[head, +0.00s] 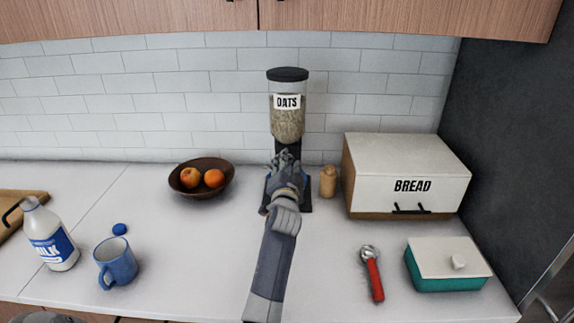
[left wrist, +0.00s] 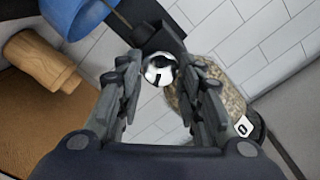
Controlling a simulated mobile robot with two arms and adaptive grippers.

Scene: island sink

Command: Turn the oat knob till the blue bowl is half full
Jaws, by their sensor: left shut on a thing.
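The oat dispenser (head: 290,120), a clear cylinder with a black lid and an OATS label, stands on its dark stand against the tiled wall. Oats show in its lower part, and it also shows in the left wrist view (left wrist: 215,90). My left gripper (head: 283,160) is in front of the stand. In the left wrist view its fingers are shut on the shiny round knob (left wrist: 159,69). The blue bowl (left wrist: 78,14) shows in part at the upper left there. In the head view my arm hides most of it. How full it is cannot be seen. My right gripper is not in view.
A wooden mill (head: 328,181) and a bread box (head: 408,180) stand close on the right. A fruit bowl (head: 202,180) is on the left. Milk (head: 50,235), a blue mug (head: 116,262), a red-handled scoop (head: 373,275) and a teal dish (head: 448,265) are nearer the front.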

